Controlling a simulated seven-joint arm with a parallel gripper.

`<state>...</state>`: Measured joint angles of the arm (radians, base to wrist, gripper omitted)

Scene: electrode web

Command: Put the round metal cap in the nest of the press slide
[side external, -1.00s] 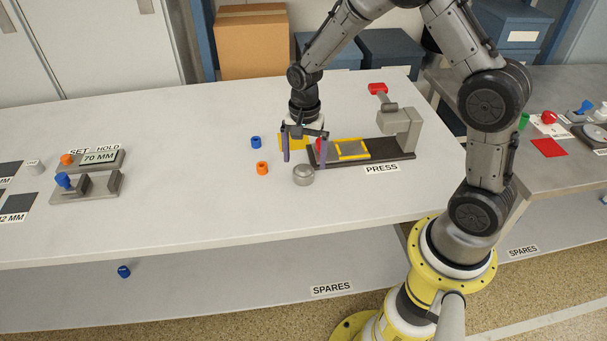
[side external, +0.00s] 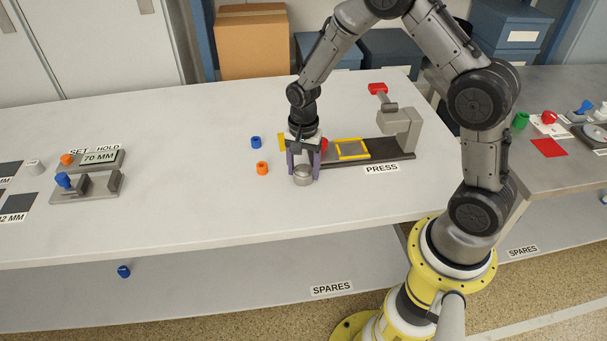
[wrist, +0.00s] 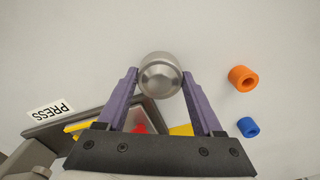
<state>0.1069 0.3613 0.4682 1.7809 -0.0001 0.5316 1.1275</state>
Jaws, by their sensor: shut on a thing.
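The round metal cap (side external: 303,176) is silver and stands on the table in front of the press's left end. My gripper (side external: 303,172) is shut on it, with one purple finger on each side. In the wrist view the cap (wrist: 161,75) lies between the fingertips of my gripper (wrist: 160,82). The nest looks empty. My gripper partly hides the red part at the left end of the press.
An orange ring (side external: 262,168) and a blue ring (side external: 256,142) lie on the table left of my gripper. A gauge with a 70 MM display (side external: 99,157) stands farther left. The table between is clear. The front table edge is below the cap.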

